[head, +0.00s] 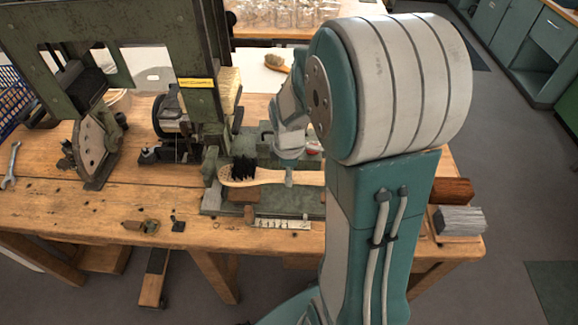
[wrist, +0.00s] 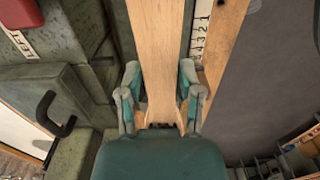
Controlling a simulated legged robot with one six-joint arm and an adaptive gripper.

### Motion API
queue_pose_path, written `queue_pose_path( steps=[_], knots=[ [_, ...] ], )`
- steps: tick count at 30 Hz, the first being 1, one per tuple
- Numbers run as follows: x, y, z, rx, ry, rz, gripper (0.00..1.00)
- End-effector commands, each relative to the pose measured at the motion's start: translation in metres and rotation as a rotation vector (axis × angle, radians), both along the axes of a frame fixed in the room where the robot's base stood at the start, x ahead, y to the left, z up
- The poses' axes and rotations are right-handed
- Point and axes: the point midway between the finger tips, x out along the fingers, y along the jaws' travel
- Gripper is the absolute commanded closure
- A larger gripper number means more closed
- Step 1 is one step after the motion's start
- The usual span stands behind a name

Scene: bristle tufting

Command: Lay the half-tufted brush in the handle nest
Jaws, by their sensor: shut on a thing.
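The half-tufted brush (head: 262,177) has a pale wooden handle and black bristles at its left end in the head view. It lies roughly level above or on the green fixture (head: 212,200) on the bench; whether it touches the fixture is unclear. My gripper (head: 289,177) is shut on the brush's handle. In the wrist view the handle (wrist: 160,40) runs straight between both fingers of my gripper (wrist: 160,85). My arm hides the right end of the handle in the head view. I cannot make out the handle nest for certain.
A scale strip (head: 282,223) lies along the fixture's front edge. A green press frame (head: 204,105) stands at the left. A dark bent handle (wrist: 50,115) sticks up beside the fixture in the wrist view. A grey block (head: 459,221) sits at the bench's right end.

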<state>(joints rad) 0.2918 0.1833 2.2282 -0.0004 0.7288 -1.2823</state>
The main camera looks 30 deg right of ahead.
Motion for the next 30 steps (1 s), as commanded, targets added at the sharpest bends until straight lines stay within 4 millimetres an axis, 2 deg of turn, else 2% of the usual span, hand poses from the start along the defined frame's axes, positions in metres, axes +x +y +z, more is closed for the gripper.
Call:
queue_pose_path(
  steps=[16,22,30],
  knots=[
    [0.0,-0.001,-0.047,0.002,0.003,-0.001,1.0],
    [0.0,-0.001,-0.055,0.001,0.0,-0.001,1.0],
    [0.0,-0.001,-0.056,0.001,-0.001,-0.001,1.0]
  ],
)
